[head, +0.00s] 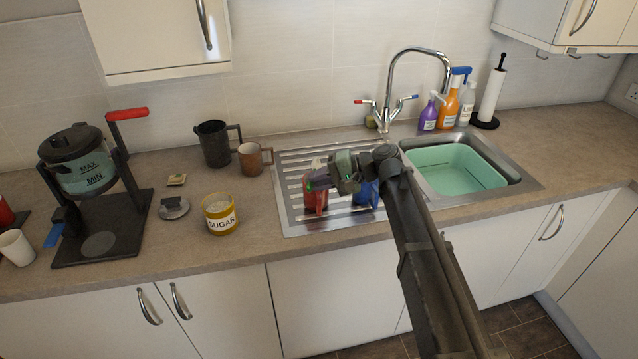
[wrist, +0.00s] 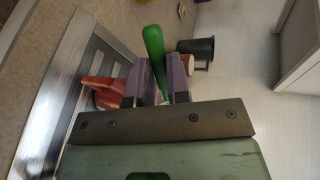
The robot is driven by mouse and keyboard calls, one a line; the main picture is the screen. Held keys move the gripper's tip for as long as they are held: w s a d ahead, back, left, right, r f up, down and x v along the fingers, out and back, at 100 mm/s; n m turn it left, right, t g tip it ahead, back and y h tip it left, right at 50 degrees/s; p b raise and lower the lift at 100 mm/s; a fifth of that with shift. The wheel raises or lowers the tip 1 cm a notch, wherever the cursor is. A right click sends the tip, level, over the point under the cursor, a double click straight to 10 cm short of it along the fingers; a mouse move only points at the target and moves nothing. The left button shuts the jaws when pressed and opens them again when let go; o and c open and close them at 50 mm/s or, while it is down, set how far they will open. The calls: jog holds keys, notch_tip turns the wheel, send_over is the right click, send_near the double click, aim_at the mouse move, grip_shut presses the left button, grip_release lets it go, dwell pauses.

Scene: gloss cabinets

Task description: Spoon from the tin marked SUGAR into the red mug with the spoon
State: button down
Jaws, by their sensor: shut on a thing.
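The tin marked SUGAR (head: 220,222) stands open on the worktop left of the draining board, with pale contents showing. The red mug (head: 316,202) stands on the steel draining board, partly hidden by my gripper. It also shows in the wrist view (wrist: 100,92), just left of the jaws. My gripper (head: 322,180) is over the red mug in the head view. It is shut on the green spoon (wrist: 154,48), whose handle sticks out between the jaws. The spoon's bowl is hidden, so I cannot tell whether it carries sugar.
A blue mug (head: 366,194) stands right of the red mug, partly behind my arm. A round lid (head: 174,208) lies left of the tin. The sink basin (head: 455,168) is at the right.

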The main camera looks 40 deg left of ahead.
jog(key=r+t+h+p, duration=0.1)
jog(key=h+p, duration=0.1)
jog(key=p, duration=0.1)
jog(key=t+h+p, duration=0.1)
jog(key=h+p, duration=0.1)
jog(key=p, duration=0.1)
jog(key=a+r+t+h+p, duration=0.1)
jog(key=h+p, duration=0.2)
jog(key=shift+s+a+r+n+p, duration=0.1)
jog(key=shift+s+r+n+p, duration=0.2)
jog(key=shift+n+p, duration=0.1)
jog(key=h, duration=0.1)
jog(key=t+h+p, duration=0.2)
jog(key=shift+a+r, duration=0.3)
jog(key=shift+r, duration=0.05)
jog(key=shift+s+a+t+h+p, duration=0.1)
jog(key=shift+t+h+p, duration=0.3)
jog(key=shift+h, duration=0.8)
